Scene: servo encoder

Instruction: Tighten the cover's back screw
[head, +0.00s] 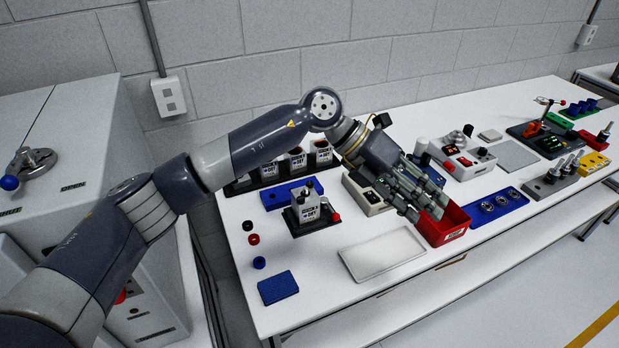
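My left arm reaches in from the left, and its gripper (427,206) hangs above the table, over the gap between a white tray and a red bin. Its fingers look spread apart, with nothing visible between them. A grey labelled unit (306,207) stands upright on a black fixture (318,226) to the left of the gripper, clearly apart from it. It may be the covered encoder. The cover's back screw is too small to make out here. My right gripper is not in view.
A blue block (278,287) sits at the front left. A blue tray with rings (497,206) is to the right. Labelled dark bins (297,162) stand against the wall.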

